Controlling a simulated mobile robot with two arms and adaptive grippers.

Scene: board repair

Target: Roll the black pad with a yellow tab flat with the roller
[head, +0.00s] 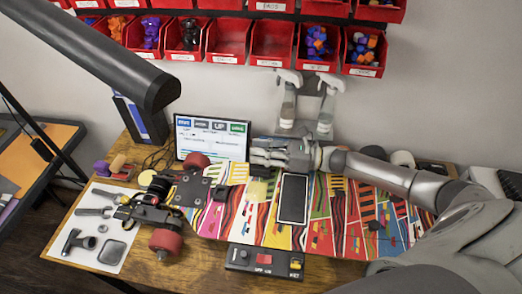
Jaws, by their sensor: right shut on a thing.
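A black rectangular pad (293,199) with a pale border lies on the colourful board (335,232). A pale yellow piece (258,190) lies just left of it; I cannot tell whether it is the tab. My right gripper (257,158) reaches in from the right over the back edge of the board, up and left of the black pad. It is shut on a small dark thing (262,172), seemingly the roller, mostly hidden by the fingers and hard to make out.
A truck with red wheels (165,239) is at the board's left end. A white sheet with tools (90,263) lies at the left. A screen (212,139) and spray bottles (325,118) stand behind. A control box (265,262) sits in front. Red bins (272,42) hang above.

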